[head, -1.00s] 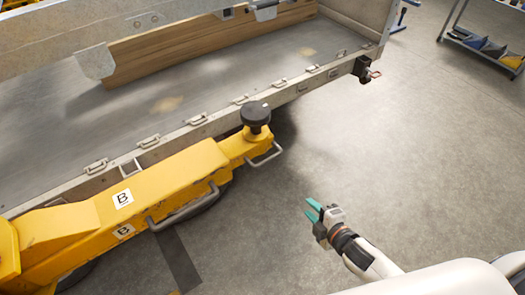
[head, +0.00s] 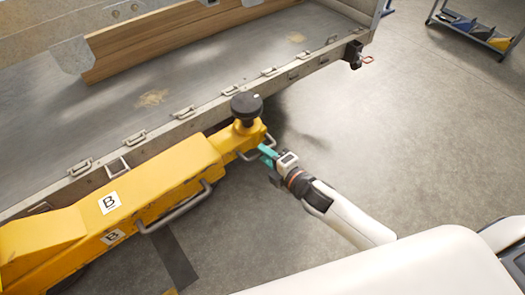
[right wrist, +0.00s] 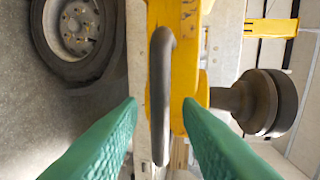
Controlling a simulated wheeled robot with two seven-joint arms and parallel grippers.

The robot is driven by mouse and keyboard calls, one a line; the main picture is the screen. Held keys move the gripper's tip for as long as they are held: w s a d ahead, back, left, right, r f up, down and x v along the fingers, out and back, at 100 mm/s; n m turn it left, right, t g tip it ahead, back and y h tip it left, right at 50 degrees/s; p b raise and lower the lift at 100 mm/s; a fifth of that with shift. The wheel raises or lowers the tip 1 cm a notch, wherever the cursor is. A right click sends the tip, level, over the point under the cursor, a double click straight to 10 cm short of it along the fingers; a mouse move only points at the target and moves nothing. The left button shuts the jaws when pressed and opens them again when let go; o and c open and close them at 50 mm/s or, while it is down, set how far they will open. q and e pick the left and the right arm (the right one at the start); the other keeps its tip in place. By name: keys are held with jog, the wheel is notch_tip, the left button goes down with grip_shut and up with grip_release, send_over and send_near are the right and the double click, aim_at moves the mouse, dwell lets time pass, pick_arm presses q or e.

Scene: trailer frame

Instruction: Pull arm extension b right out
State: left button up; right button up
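The yellow lift arm (head: 150,190) marked B lies along the trailer's side at the left. Its narrower extension (head: 228,140) points right and carries a black round knob (head: 246,104) on top. A grey bar handle (head: 249,155) sits at the extension's end; in the right wrist view the handle (right wrist: 160,75) runs up and down. My right gripper (head: 267,154) is at this handle. In the right wrist view its two green fingers (right wrist: 160,112) are apart, with the handle between them and gaps on both sides. My left gripper is not in view.
The trailer bed (head: 215,65) with its latched edge runs behind the arm. A second grey handle (head: 175,208) is on the arm's thicker part. A wheel (right wrist: 80,30) shows beside the arm. Open floor lies to the right, with a shelf cart (head: 475,30) far off.

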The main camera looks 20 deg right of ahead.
jog(key=shift+x, duration=1.05)
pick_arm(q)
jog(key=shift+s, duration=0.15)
pick_arm(e)
grip_shut()
